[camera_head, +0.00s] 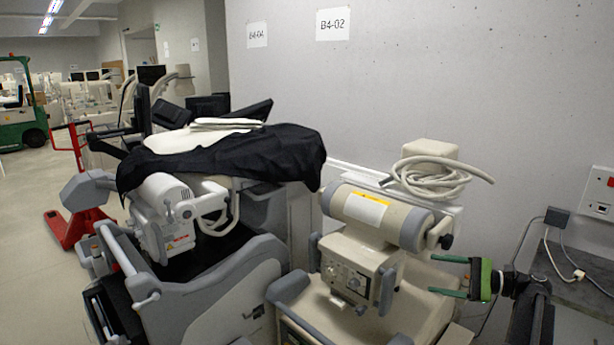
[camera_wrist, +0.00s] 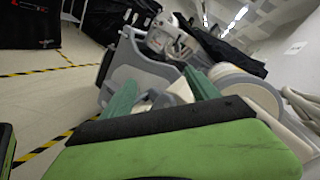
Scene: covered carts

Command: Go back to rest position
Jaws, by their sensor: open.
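My gripper (camera_head: 450,275) is at the right in the head view, its two green fingers pointing left. The fingers are apart with nothing between them. It is beside the beige cart (camera_head: 352,262) with the cylindrical head; I cannot tell whether a finger touches it. In the wrist view, my gripper (camera_wrist: 160,90) shows its green fingers spread at the middle. The grey cart (camera_wrist: 145,65) and part of the beige machine lie beyond them.
A black cloth (camera_head: 265,155) covers the top of the grey cart at left. A coiled cable (camera_head: 432,178) rests on the beige machine. A grey shelf (camera_head: 585,285) and wall sockets are at right. A red pallet jack (camera_head: 70,225) and open floor are at far left.

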